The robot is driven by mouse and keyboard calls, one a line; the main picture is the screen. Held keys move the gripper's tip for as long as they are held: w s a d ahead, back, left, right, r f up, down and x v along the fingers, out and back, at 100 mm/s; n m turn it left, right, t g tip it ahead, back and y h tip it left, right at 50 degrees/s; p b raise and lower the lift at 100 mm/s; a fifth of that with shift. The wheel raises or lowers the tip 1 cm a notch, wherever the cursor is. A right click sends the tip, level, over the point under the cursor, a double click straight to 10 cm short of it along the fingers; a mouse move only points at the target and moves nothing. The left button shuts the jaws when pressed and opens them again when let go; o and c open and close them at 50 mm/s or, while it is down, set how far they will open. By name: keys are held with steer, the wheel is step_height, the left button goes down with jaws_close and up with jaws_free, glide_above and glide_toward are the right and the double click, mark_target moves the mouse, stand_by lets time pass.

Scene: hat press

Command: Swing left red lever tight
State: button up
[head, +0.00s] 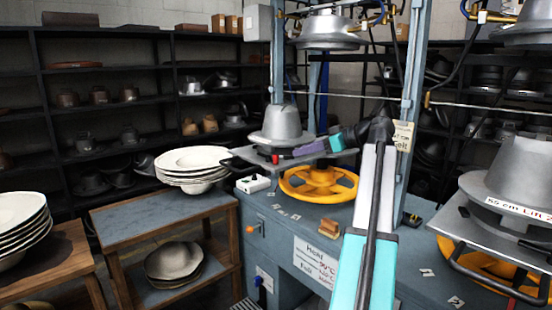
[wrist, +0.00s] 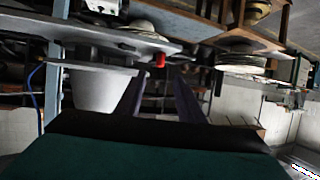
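The left press has a grey metal hat mould (head: 281,128) on a flat plate. A small red lever end (head: 275,158) sticks out below the front edge of that plate, and it also shows in the wrist view (wrist: 160,60). My gripper (head: 300,149) is just right of the red end in the head view, with purple fingers pointing left. In the wrist view my gripper's fingers (wrist: 160,80) are apart with nothing between them, and the red end lies just beyond their tips. The rest of the lever cannot be made out.
A yellow handwheel (head: 318,183) sits under the press plate on the blue-grey bench. Cream hats (head: 192,162) are stacked on a wooden cart at left. A second mould and plate (head: 518,180) stand at right. Blue frame posts rise close to my arm.

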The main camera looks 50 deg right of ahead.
mark_target(276, 155)
steer(key=p+x, duration=0.1)
steer(key=x, duration=1.1)
steer(key=shift+w+f, duration=0.2)
steer(key=shift+w, duration=0.05)
jaws_close()
